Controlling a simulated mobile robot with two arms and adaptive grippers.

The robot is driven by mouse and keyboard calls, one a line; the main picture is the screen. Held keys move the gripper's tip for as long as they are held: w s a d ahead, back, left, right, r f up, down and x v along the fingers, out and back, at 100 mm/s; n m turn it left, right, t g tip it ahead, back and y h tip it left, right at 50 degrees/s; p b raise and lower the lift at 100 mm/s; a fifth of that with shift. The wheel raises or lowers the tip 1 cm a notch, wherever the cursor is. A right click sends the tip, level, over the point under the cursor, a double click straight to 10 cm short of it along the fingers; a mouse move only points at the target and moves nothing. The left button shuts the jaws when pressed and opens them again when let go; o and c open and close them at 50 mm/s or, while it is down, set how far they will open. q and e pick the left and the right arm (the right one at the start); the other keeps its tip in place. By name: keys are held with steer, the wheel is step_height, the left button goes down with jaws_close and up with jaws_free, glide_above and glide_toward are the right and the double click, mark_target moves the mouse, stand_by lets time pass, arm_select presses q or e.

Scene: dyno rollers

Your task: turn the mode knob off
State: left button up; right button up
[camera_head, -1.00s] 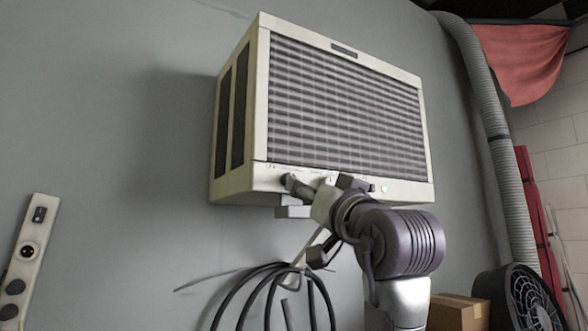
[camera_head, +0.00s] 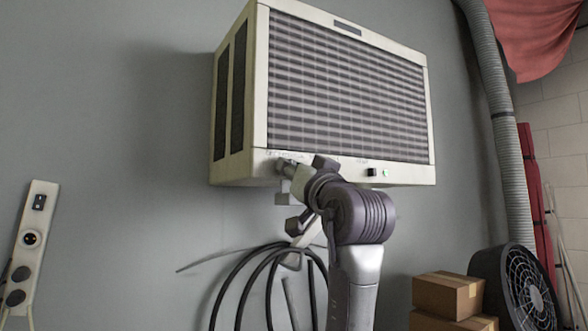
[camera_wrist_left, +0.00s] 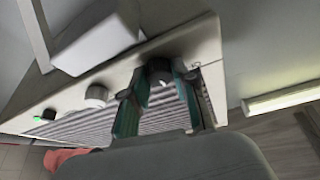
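The white wall unit (camera_head: 345,95) has a control strip along its lower front edge. My left gripper (camera_head: 283,165) is at the left part of this strip. In the left wrist view, my left gripper (camera_wrist_left: 160,78) has its two teal-lined fingers on either side of a dark round knob (camera_wrist_left: 159,70) with a small white mark. The fingers are apart, and I cannot tell whether they press on the knob. In the head view the gripper hides the knobs. My right gripper is not in view.
A black switch (camera_head: 371,172) and a green light (camera_head: 385,173) are further right on the strip. Looped black cables (camera_head: 232,285) hang below the unit. Cardboard boxes (camera_head: 447,294) and a black fan (camera_head: 528,288) stand at lower right. A socket strip (camera_head: 35,222) is on the left.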

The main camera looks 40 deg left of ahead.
arm_select(q)
jaws_close()
steer(key=shift+n, duration=0.3)
steer(key=n+g, duration=0.2)
steer(key=n, duration=0.2)
steer(key=n+g, duration=0.3)
steer(key=n, duration=0.2)
steer(key=n+g+y, duration=0.1)
steer(key=n+g, duration=0.1)
steer(key=n, duration=0.2)
steer(key=shift+w+d+r+n+g+b, duration=0.1)
steer(key=shift+w+d+n+g+b, duration=0.05)
steer(key=shift+w+n+g+b, duration=0.2)
steer(key=shift+s+n, duration=0.1)
steer(key=shift+n, duration=0.25)
